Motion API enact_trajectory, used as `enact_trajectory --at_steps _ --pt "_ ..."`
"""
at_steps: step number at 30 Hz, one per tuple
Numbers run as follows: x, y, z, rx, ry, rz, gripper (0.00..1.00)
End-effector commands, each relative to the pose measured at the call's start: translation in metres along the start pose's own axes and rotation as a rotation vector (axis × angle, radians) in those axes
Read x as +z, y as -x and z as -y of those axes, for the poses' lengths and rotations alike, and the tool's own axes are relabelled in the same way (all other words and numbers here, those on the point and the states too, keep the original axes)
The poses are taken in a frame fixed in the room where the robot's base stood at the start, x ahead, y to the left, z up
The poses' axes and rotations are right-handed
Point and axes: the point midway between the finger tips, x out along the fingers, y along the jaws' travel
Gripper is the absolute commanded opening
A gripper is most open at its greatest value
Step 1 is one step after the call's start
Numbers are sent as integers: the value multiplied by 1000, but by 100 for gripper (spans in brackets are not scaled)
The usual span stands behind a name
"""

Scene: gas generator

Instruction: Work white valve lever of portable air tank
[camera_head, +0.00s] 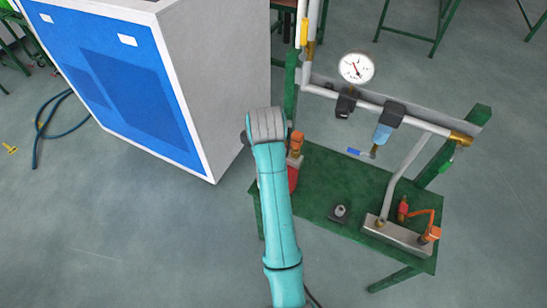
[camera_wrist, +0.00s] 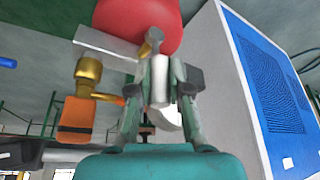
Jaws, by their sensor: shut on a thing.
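The red portable air tank (camera_head: 292,179) stands at the left edge of the green table in the head view, partly hidden by my teal arm. In the wrist view the tank (camera_wrist: 138,18) shows as a red rounded body at the top, with a brass fitting (camera_wrist: 155,36) below it. My gripper (camera_wrist: 162,78) is below that fitting, its fingers closed in. A white curved piece, which looks like the white valve lever (camera_wrist: 168,118), shows between the fingers. The exact contact is partly hidden by the fingers. In the head view my gripper is hidden behind my arm.
An orange and brass fitting (camera_wrist: 75,113) is close left of my gripper. A blue and white cabinet (camera_head: 130,85) stands left of the table. The green table (camera_head: 335,175) carries pipes, a gauge (camera_head: 356,67) and a blue-handled valve (camera_head: 383,132). The floor at left is mostly clear.

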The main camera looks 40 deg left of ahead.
Motion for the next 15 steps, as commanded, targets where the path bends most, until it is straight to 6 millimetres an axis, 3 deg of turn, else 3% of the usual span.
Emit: enact_trajectory --at_steps 14,15 --pt "0 -3 2 11 5 12 0" --pt "0 -3 2 11 5 12 23"
